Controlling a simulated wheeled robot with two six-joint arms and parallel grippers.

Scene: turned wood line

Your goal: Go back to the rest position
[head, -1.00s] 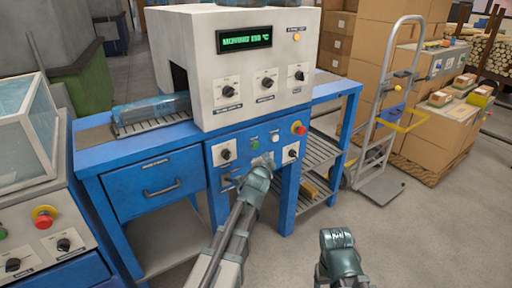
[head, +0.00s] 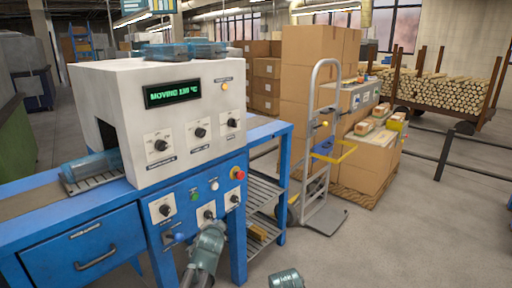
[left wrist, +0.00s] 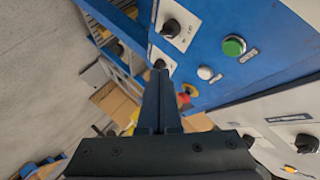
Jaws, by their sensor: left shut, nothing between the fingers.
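The white machine housing (head: 135,85) has a green display (head: 171,94) reading MOVING 130 °C. A red button (head: 238,174) and several knobs are on the panel. A hand truck (head: 322,217) and stacked cartons (head: 312,80) stand to the right. The floor (head: 400,235) at the right is open.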

